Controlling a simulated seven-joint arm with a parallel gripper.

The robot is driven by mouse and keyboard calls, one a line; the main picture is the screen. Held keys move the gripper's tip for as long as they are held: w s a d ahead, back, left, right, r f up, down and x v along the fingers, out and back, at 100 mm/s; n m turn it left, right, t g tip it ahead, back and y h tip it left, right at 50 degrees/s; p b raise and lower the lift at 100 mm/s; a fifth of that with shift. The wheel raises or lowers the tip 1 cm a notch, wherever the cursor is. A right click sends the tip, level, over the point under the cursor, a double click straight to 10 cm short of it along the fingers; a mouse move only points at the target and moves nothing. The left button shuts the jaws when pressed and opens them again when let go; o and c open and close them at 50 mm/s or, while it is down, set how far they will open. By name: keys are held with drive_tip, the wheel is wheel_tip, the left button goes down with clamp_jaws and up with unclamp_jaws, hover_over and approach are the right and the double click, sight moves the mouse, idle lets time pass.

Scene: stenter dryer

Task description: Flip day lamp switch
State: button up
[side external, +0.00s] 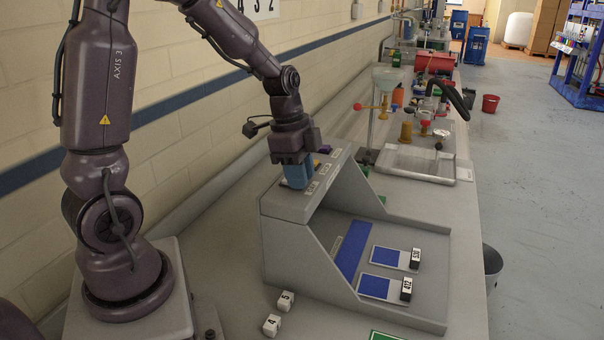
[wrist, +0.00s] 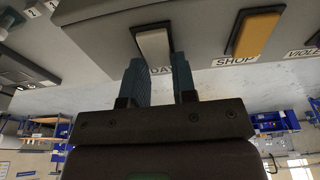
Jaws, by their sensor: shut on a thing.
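The day lamp switch (wrist: 153,44) is a pale cream rocker on the grey panel, above a label reading DAY (wrist: 161,70) that the fingers partly cover. My gripper (wrist: 159,62) has its blue-teal fingertips at the lower end of this switch, one on each side, shut on it. In the side view my gripper (side external: 297,178) points down at the sloped top of the grey lamp booth (side external: 285,206). There the fingers hide the day switch.
An orange switch labelled SHOP (wrist: 257,34) is right of the day switch, then a VIOLET label (wrist: 304,52). Fabric sample cards (side external: 381,288) lie inside the booth. Numbered white cubes (side external: 272,325) stand in front.

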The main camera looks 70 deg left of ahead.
sight(281, 182)
drive_tip(key=shift+s+a+r+t+h, duration=0.1)
drive_tip(key=shift+t+h, duration=0.3)
drive_tip(key=o, duration=0.9)
drive_tip(key=v, duration=1.3)
